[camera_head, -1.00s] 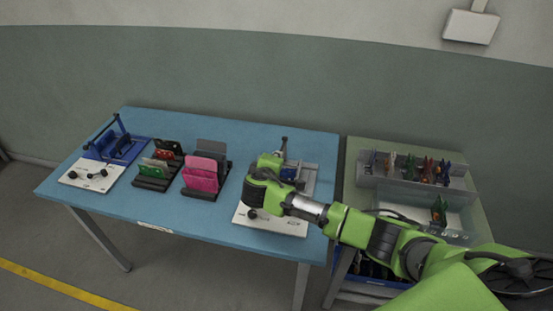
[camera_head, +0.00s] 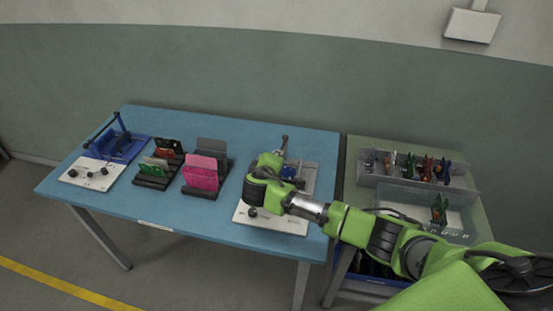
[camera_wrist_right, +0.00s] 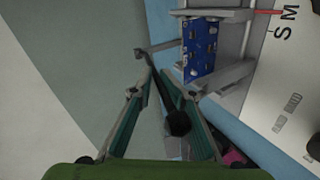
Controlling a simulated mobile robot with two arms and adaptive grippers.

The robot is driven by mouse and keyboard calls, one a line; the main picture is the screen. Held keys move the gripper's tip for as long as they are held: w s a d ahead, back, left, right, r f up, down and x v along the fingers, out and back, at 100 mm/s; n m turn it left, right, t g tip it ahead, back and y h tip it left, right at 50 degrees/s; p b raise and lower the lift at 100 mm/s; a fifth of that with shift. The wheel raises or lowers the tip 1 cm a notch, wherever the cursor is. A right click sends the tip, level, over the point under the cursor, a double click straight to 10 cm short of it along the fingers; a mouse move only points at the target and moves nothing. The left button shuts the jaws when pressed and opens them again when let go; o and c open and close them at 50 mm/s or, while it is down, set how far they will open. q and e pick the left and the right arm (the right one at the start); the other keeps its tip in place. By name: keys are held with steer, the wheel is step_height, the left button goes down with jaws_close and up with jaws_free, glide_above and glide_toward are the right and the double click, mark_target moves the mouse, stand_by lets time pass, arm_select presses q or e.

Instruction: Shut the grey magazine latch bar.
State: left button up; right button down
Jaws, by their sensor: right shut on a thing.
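The grey magazine (camera_head: 310,178) sits on the right part of the blue table, partly hidden behind my right gripper. In the right wrist view its grey frame (camera_wrist_right: 232,76) holds a blue board (camera_wrist_right: 200,48). The latch bar (camera_head: 285,139) stands raised above the magazine in the head view. In the wrist view the bar (camera_wrist_right: 152,66), with a round black knob (camera_wrist_right: 178,123), runs between my fingers. My right gripper (camera_wrist_right: 161,92) is shut on the bar. It also shows over the magazine in the head view (camera_head: 275,160). My left gripper is not in view.
A white panel (camera_head: 280,222) lies before the magazine. Black racks with a pink board (camera_head: 201,173) and other boards stand left. A blue fixture (camera_head: 118,147) is at the far left. Grey bins (camera_head: 415,180) stand on the side table at right.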

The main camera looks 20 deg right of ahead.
steer(key=shift+s+a+f+g, duration=0.15)
steer(key=shift+s+f, duration=0.1)
steer(key=shift+f, duration=0.2)
steer(key=shift+s+d+f+g, duration=0.1)
steer(key=shift+s+f+g, duration=0.1)
steer(key=shift+f, duration=0.25)
steer(key=c, duration=2.2)
jaws_free()
steer(key=shift+s+a+r+p, duration=0.4)
steer(key=shift+s+a+p, duration=1.15)
steer(key=shift+s, duration=0.45)
steer(key=shift+s+a+r+p, duration=0.45)
steer(key=shift+s+a+p, duration=1.1)
steer(key=shift+s, duration=0.4)
steer(key=shift+s+a+r+p, duration=0.4)
steer(key=shift+s+a+p, duration=1.15)
steer(key=shift+s, duration=0.45)
